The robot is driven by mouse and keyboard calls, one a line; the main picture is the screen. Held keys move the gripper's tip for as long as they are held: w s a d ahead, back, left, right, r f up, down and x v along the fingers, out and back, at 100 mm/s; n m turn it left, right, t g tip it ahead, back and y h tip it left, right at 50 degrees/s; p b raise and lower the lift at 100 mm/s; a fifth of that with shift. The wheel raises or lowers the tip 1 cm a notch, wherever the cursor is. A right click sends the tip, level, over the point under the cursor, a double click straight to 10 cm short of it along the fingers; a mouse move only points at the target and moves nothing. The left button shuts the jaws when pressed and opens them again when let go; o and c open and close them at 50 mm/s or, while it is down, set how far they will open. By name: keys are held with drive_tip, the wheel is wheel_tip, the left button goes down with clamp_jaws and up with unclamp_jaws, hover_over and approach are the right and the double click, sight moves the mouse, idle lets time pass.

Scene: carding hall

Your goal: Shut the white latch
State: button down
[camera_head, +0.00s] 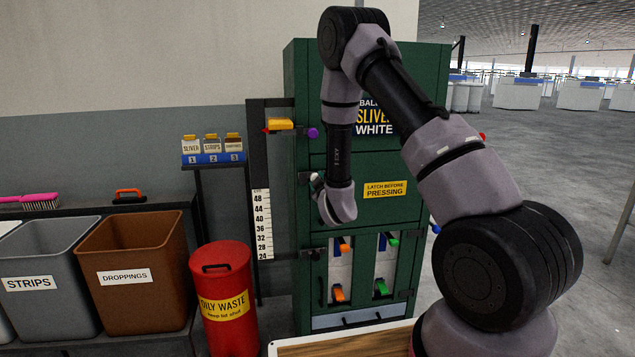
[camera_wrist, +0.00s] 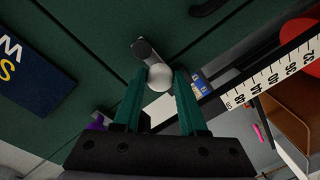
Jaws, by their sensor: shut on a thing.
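The white latch shows in the wrist view as a round white knob (camera_wrist: 160,78) on a short grey lever (camera_wrist: 144,50), against the green press front. My gripper (camera_wrist: 161,80) is shut on the knob, with one teal finger on each side of it. In the head view a bit of the white latch (camera_head: 315,178) shows at the left edge of the green press (camera_head: 302,80), beside my arm's end. My wrist hides most of the gripper and lever there. Whether the latch is engaged cannot be told.
A yellow lever (camera_head: 280,124) and a purple knob (camera_head: 313,132) sit above the latch. A height scale (camera_head: 262,224) stands to the left. A red waste can (camera_head: 222,300) and a brown bin (camera_head: 135,300) stand at lower left. A wooden-topped surface (camera_head: 340,346) is in front.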

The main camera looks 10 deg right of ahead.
drive_tip(key=shift+f, duration=0.1)
drive_tip(key=shift+c, duration=2.3)
unclamp_jaws()
drive_tip(key=s, duration=1)
drive_tip(key=shift+s+d+r, duration=0.2)
drive_tip(key=shift+s+r, duration=0.1)
drive_tip(key=shift+s, duration=0.1)
